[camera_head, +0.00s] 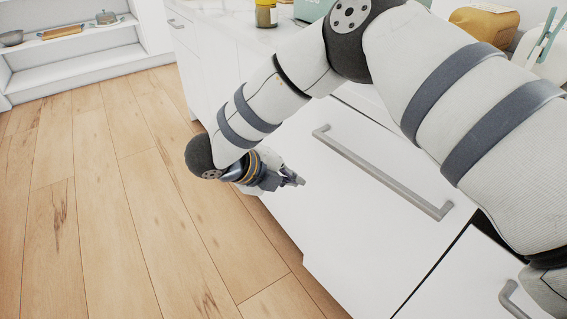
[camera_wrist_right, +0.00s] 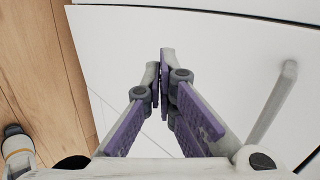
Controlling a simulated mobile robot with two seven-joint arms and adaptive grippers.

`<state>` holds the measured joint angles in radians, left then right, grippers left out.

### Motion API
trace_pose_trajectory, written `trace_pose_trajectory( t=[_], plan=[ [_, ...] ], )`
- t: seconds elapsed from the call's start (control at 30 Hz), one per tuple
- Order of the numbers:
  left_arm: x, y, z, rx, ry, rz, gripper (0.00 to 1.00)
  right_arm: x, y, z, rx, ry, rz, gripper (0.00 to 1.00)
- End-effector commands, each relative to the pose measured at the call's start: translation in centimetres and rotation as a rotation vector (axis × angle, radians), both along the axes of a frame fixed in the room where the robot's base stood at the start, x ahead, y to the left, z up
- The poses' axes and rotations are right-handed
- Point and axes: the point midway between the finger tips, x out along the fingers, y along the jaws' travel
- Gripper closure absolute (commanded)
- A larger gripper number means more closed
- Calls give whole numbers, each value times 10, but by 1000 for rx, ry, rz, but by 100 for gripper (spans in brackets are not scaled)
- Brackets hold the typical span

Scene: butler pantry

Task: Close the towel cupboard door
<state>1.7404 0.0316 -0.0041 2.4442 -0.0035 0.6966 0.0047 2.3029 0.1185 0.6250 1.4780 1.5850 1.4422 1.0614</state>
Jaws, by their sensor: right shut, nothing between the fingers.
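The cupboard door is a white panel (camera_head: 345,220) with a long grey bar handle (camera_head: 380,170), in the middle of the head view. A dark gap shows at its right edge, partly behind my arm. I cannot tell whether the door is fully shut. My right gripper (camera_head: 292,179) is shut and empty in front of the white panel, left of the handle. In the right wrist view the closed fingertips (camera_wrist_right: 163,62) point along the white panel (camera_wrist_right: 220,75), with the handle (camera_wrist_right: 272,105) to their right. I cannot tell whether they touch it. My left gripper is not in view.
The counter (camera_head: 270,38) above holds a jar (camera_head: 266,13), a mustard-coloured box (camera_head: 484,22) and other items, partly behind my arm. Another white front (camera_head: 480,285) with a handle (camera_head: 514,300) is at lower right. Wooden floor (camera_head: 110,200) lies clear at left, with white shelves (camera_head: 75,72) beyond.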

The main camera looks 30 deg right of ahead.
Motion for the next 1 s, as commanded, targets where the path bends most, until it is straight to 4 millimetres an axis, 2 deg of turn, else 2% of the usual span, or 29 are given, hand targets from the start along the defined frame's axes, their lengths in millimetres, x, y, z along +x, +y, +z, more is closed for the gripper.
trace_pose_trajectory(
  t=[0.23,0.43,0.6,0.9,1.0],
  plan=[
    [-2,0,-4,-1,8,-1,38,7,-39,-37,0,1,-1,100],
    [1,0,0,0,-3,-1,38,13,-68,-32,1,-5,1,100],
    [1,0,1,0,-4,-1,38,14,-76,-33,0,-4,3,100],
    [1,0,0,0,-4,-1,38,15,-76,-33,0,-4,3,100],
    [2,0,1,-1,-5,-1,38,17,-84,-32,1,-5,1,100]
  ],
)
